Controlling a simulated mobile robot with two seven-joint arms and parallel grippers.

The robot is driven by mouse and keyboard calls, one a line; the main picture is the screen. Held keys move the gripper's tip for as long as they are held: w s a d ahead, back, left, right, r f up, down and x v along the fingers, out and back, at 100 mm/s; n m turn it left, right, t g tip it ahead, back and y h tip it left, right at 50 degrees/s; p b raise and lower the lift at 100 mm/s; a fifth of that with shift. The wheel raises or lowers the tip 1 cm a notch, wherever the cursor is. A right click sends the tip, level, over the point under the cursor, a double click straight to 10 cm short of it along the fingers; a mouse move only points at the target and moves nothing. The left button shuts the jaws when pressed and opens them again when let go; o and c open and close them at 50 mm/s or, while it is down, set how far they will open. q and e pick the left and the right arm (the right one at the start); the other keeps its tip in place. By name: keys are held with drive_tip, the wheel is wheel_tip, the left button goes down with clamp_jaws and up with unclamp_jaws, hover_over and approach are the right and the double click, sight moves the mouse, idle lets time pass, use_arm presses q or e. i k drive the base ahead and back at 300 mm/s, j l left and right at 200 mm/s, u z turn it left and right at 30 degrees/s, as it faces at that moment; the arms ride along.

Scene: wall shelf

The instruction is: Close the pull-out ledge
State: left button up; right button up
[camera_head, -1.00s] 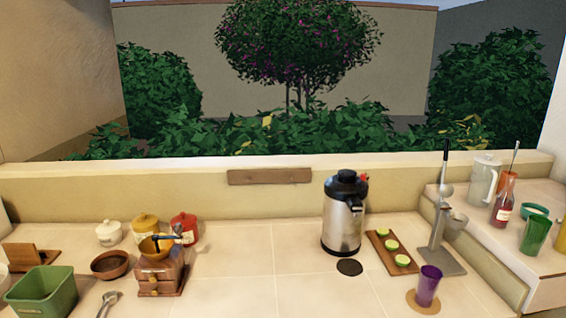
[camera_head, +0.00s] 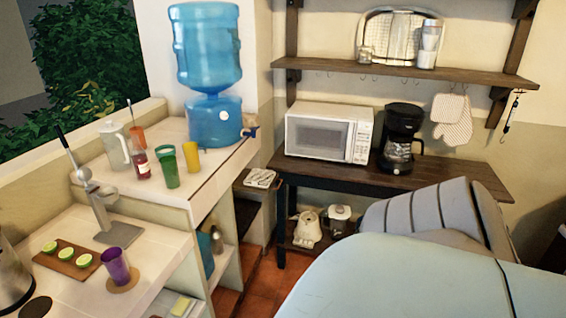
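I cannot make out a pull-out ledge for certain in this view. A dark wooden wall shelf (camera_head: 400,70) hangs on the right wall, with a metal tray (camera_head: 392,38) and a clear container (camera_head: 429,46) on it. Below it is a dark wooden table (camera_head: 440,181). A small dark surface at the table's left end bears a white, keypad-like item (camera_head: 260,178); I cannot tell whether that surface slides. Neither of my grippers is in view.
A microwave (camera_head: 329,132) and coffee maker (camera_head: 401,140) stand on the table. A tiled counter (camera_head: 75,290) with cups and a blue water jug (camera_head: 208,75) is at left.

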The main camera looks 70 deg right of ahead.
sight(238, 184)
drive_tip(key=z, duration=2.05)
drive_tip(key=i+l+u, duration=0.35)
drive_tip(key=i+l, duration=0.15)
drive_tip(key=i, duration=0.25)
drive_tip(key=i+l+u, duration=0.35)
drive_tip(key=i+l, duration=0.35)
drive_tip(key=i+l+u, duration=0.35)
drive_tip(key=i+l, duration=0.2)
drive_tip(key=l, duration=0.3)
